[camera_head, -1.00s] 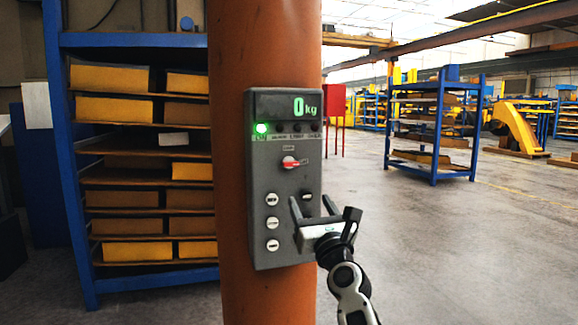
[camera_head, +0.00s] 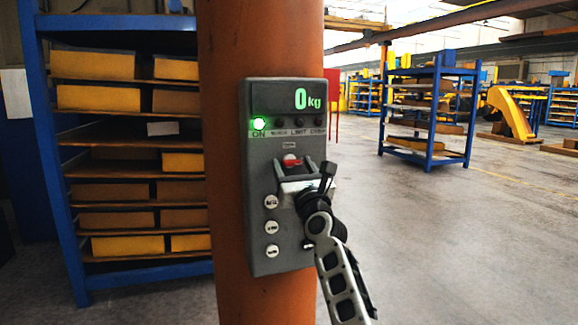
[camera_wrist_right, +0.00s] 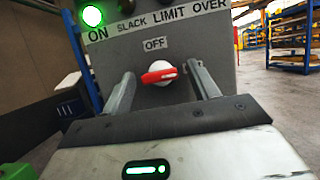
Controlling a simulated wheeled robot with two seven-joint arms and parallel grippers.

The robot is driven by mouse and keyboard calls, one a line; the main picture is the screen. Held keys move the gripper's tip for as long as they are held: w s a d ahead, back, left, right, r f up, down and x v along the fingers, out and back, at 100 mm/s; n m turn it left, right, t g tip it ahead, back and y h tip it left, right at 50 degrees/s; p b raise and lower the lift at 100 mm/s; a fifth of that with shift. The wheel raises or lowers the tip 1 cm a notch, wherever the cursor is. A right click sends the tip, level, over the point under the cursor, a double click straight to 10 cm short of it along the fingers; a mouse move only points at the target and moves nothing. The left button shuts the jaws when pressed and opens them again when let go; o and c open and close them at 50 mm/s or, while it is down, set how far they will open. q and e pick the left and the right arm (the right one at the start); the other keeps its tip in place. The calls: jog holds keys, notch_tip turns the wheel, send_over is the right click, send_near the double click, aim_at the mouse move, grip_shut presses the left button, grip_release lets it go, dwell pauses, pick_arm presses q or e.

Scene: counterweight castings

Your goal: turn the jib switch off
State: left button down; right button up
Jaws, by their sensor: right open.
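The jib switch (camera_wrist_right: 160,73) is a red lever on a round white knob, on the front of a grey control box (camera_head: 258,185). In the right wrist view its red lever lies nearly level, below an "OFF" label. The switch also shows in the head view (camera_head: 291,162), partly behind my gripper. My right gripper (camera_head: 295,168) is open, with one finger on each side of the switch. In the wrist view the fingers (camera_wrist_right: 160,82) are apart from the lever. The green "ON" lamp (camera_head: 259,124) is lit, and the display (camera_head: 308,101) reads 0 kg. My left gripper is not in view.
The box is fixed to an orange column (camera_head: 225,60). A blue rack (camera_head: 50,150) with yellow boxes stands behind it on the left. Another blue rack (camera_head: 432,110) stands farther back on the right. The floor (camera_head: 470,240) on the right is clear.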

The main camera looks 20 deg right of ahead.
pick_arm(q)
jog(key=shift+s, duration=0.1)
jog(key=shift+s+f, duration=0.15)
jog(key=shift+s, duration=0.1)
pick_arm(e)
jog(key=shift+s, duration=0.1)
jog(key=c, duration=1)
